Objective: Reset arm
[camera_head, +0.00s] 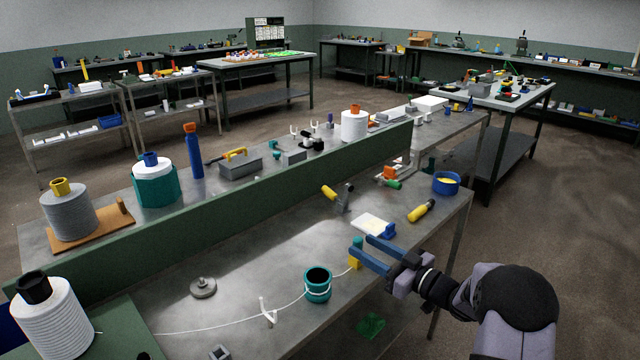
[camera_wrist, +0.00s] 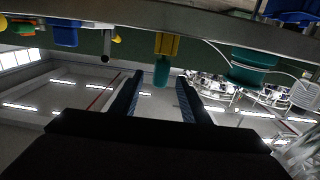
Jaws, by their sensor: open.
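My gripper (camera_head: 360,244) is open at the front right of the near bench. Its two blue fingers are apart and point left. A small yellow block with a teal top (camera_head: 355,262) is by the fingertips and partly hidden by them. In the wrist view, the open fingers (camera_wrist: 160,76) show with the yellow block (camera_wrist: 167,43) and its teal part (camera_wrist: 162,70) appearing between or beyond them. I cannot tell whether they touch. A white yarn (camera_head: 205,331) runs from the white cone (camera_head: 53,318) past a white guide (camera_head: 268,312) and a teal cup (camera_head: 318,285) toward the block.
The near bench (camera_head: 250,262) also holds a grey disc (camera_head: 203,288), a white pad with a blue piece (camera_head: 372,224), a yellow cylinder (camera_head: 421,211) and a blue bowl (camera_head: 446,184). A green raised shelf wall (camera_head: 270,188) runs behind. Open floor lies right.

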